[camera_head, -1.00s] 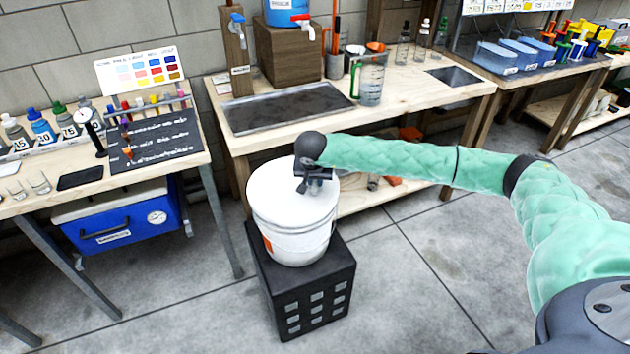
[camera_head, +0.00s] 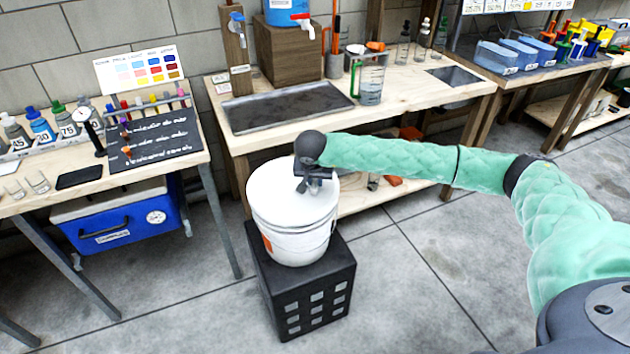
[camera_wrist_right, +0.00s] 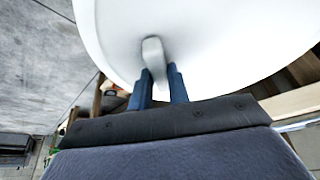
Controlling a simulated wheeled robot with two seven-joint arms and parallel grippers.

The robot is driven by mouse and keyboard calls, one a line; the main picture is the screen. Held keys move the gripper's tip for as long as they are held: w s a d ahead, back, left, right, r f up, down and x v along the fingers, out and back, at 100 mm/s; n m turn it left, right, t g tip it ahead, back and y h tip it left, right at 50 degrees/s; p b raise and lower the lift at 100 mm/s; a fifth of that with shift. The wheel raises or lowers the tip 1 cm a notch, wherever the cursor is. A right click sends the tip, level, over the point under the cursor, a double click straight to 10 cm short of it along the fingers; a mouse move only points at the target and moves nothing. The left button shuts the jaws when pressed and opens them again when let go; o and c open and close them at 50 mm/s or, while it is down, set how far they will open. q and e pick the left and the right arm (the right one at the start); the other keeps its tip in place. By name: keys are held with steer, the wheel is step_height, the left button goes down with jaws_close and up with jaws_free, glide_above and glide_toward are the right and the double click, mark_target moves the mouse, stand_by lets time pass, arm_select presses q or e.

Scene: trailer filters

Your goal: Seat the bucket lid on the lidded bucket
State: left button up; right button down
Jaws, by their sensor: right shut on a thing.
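The white bucket (camera_head: 294,240) stands upright on a black crate in the head view, with a small orange mark on its side. The round white bucket lid (camera_head: 272,190) lies over the bucket's top; whether its rim is fully down all round I cannot tell. In the right wrist view the lid (camera_wrist_right: 220,45) fills the upper part, with a light grey handle (camera_wrist_right: 154,60) on it. My right gripper (camera_head: 312,187) is above the lid, and its fingers (camera_wrist_right: 160,85) are shut on that handle. My left gripper is in neither view.
The black crate (camera_head: 305,310) stands on open grey floor. Behind it is a wooden bench (camera_head: 400,115) with a dark tray (camera_head: 285,107) and a measuring jug (camera_head: 370,80). A blue cooler (camera_head: 118,220) sits under the left table.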

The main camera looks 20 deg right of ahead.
stand_by(0.3)
steer(key=c, duration=0.8)
jaws_free()
steer(key=shift+o, duration=0.2)
steer(key=shift+r, duration=0.1)
steer(key=shift+r+p, duration=0.8)
steer(key=shift+r, duration=2.65)
steer(key=shift+m, duration=0.3)
